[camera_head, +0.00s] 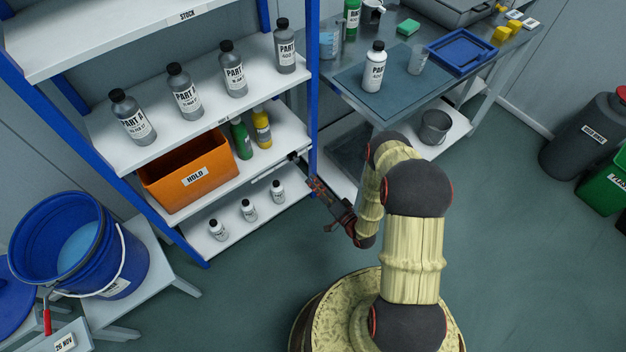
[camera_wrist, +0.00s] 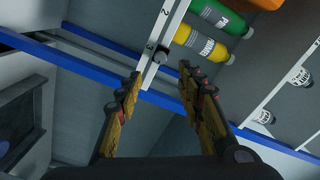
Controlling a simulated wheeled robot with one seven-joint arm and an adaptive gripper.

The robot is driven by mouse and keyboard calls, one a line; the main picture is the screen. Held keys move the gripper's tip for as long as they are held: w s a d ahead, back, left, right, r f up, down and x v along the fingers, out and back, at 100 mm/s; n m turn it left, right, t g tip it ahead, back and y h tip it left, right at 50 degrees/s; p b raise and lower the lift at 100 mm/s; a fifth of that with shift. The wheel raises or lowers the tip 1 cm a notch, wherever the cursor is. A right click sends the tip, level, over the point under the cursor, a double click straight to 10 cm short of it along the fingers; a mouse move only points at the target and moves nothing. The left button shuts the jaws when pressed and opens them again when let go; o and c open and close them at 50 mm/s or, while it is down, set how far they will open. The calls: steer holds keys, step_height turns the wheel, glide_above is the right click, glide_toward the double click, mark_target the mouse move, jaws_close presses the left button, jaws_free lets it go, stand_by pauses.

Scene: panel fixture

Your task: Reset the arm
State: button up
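My arm reaches from the base toward the blue-framed shelf unit (camera_head: 313,100). My gripper (camera_head: 314,184) is beside the right front post, at about the height of the lower shelves. In the wrist view its two fingers (camera_wrist: 158,78) stand apart with nothing between them, so it is open and empty. A small dark knob (camera_wrist: 160,56) on the pale shelf edge lies just beyond the fingertips. I cannot tell whether a finger touches the shelf or post.
Shelves hold several grey bottles (camera_head: 233,70), an orange bin (camera_head: 189,172), green (camera_head: 241,138) and yellow (camera_head: 262,128) bottles, and small white bottles (camera_head: 249,209). A workbench (camera_head: 345,88) stands behind right. A blue bucket (camera_head: 120,262) is at left. Floor at right (camera_head: 510,240) is clear.

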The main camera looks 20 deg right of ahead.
stand_by(0.5)
steer(key=s+d+f+n+g+h, duration=0.45)
steer(key=s+f+g, duration=0.6)
steer(key=f, duration=0.45)
steer(key=s+d+r+n+g+h+p, duration=0.1)
steer(key=s+d+r+g, duration=0.1)
steer(key=r, duration=0.8)
steer(key=s+d+r+g+p, duration=0.1)
steer(key=s+r+g, duration=0.15)
steer(key=r, duration=0.75)
steer(key=s+d+r+n+g+h, duration=0.1)
steer(key=d+r+g, duration=0.15)
steer(key=r, duration=0.75)
steer(key=s+a+r+t+p, duration=0.1)
steer(key=s+a+r, duration=0.3)
steer(key=r, duration=1)
steer(key=s+a+r+n+t+p, duration=0.1)
steer(key=s+a+r+t+p, duration=0.1)
steer(key=r, duration=1.3)
steer(key=s+a+r+n+t+p, duration=0.1)
steer(key=s+a+r, duration=0.5)
steer(key=r, duration=0.8)
steer(key=shift+s+a+r+t+y+p, duration=0.2)
steer(key=shift+a+r+t+y+p, duration=0.3)
steer(key=shift+a+t, duration=0.4)
steer(key=shift+f, duration=0.15)
